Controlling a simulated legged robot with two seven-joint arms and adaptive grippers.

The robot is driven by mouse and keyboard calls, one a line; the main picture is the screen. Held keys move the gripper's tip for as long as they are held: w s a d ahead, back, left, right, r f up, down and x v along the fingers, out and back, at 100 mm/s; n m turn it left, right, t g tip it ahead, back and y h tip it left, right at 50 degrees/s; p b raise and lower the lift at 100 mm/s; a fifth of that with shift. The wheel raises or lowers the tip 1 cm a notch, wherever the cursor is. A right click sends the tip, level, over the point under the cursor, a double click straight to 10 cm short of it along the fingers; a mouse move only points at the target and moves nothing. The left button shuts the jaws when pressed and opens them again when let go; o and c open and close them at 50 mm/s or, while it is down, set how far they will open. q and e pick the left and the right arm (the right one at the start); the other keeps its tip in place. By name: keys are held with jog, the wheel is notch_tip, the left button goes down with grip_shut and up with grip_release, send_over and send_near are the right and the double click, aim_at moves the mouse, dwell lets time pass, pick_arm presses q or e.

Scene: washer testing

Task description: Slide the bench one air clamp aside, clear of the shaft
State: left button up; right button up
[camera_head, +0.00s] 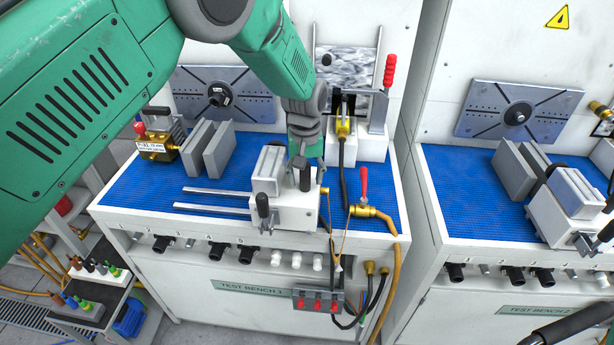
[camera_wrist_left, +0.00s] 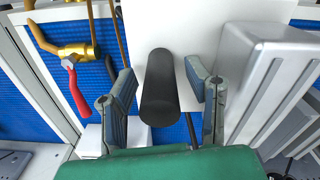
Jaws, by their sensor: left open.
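The bench one air clamp (camera_head: 283,208) is a pale block with a grey jaw on the blue top of Test Bench 1, at the right end of two metal rails (camera_head: 215,200). An upright black handle (camera_head: 305,178) stands on it; it also shows in the left wrist view (camera_wrist_left: 160,88). My left gripper (camera_head: 307,163) is over the handle. Its fingers (camera_wrist_left: 163,95) are open on either side of it, with gaps visible. A dark hub (camera_head: 219,95) sits on the back plate; I cannot tell if it is the shaft. A dark part at the lower right (camera_head: 570,328) may be my right gripper.
Grey plates (camera_head: 207,149) and a brass fitting (camera_head: 157,148) stand left on the bench. A brass valve with a red lever (camera_head: 365,190) is close on the right, with hoses. A red-handled toggle clamp (camera_head: 388,80) stands behind. Blue mat is bare around the rails.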

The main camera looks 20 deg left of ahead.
pick_arm(q)
jog(key=shift+r, duration=0.3)
notch_tip(320, 180, up, 10)
jog(key=shift+w+r, duration=0.1)
jog(key=shift+r, duration=0.05)
jog(key=shift+a+r, duration=0.2)
jog(key=shift+r, duration=0.2)
jog(key=shift+d, duration=0.35)
pick_arm(e)
jog(key=shift+d+f, duration=0.1)
jog(key=shift+d, duration=0.3)
pick_arm(q)
jog(key=shift+r, duration=0.1)
jog(key=shift+a, duration=0.1)
jog(key=shift+a, duration=0.1)
pick_arm(e)
jog(key=shift+s+a, duration=0.1)
jog(key=shift+a, duration=0.05)
